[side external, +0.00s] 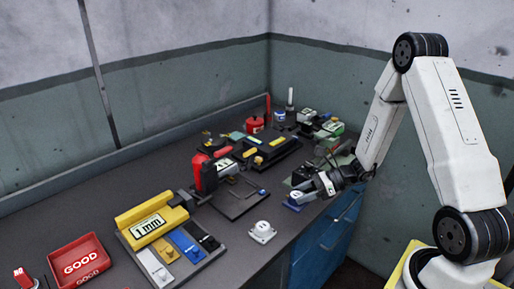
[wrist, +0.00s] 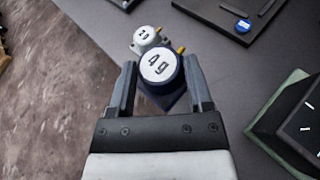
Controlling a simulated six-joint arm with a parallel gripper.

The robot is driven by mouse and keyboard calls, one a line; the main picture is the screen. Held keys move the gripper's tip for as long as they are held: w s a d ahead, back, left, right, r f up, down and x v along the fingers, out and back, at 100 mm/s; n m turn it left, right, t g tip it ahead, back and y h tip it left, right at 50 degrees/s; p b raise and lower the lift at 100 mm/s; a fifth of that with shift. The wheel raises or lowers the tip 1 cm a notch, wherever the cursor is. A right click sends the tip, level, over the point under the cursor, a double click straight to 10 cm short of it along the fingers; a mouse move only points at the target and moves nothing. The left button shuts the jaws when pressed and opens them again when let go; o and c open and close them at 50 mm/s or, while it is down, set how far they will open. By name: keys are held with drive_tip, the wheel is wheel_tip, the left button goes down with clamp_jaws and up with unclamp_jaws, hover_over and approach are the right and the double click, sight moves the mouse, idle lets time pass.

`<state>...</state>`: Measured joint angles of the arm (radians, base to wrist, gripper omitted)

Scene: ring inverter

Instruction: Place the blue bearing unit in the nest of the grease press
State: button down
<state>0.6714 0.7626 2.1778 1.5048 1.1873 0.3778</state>
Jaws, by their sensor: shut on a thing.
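The blue bearing unit (wrist: 172,98) has a blue base, a round white cap marked "4g" and a small orange nipple. My gripper (wrist: 160,80) is shut on it, one finger on each side, in the wrist view. In the side view my gripper (side external: 312,190) is at the right front edge of the bench with the blue unit (side external: 293,206) at its tip; its height above the bench is unclear. A red upright device (side external: 205,173), likely the grease press, stands left of my gripper beside a dark plate (side external: 238,207). Its nest cannot be made out.
A white unit (side external: 262,231) stands on the front of the bench, and shows just beyond the held unit in the wrist view (wrist: 146,38). A yellow "1mm" station (side external: 152,224) and a red GOOD bin (side external: 79,263) are at left. A green-edged block (wrist: 285,118) is at right.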

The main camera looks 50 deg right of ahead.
sight(291, 215)
drive_tip(key=shift+w+d+f, duration=0.2)
drive_tip(key=shift+w+f, duration=1.1)
drive_tip(key=shift+f, duration=0.2)
drive_tip(key=shift+w+d+f, duration=0.1)
drive_tip(key=shift+w+f, duration=0.45)
drive_tip(key=shift+f, duration=1.4)
unclamp_jaws()
drive_tip(key=shift+f, duration=0.1)
drive_tip(key=shift+s+f, duration=0.1)
drive_tip(key=shift+f, duration=0.05)
drive_tip(key=shift+r+v, duration=0.2)
drive_tip(key=shift+v, duration=3.7)
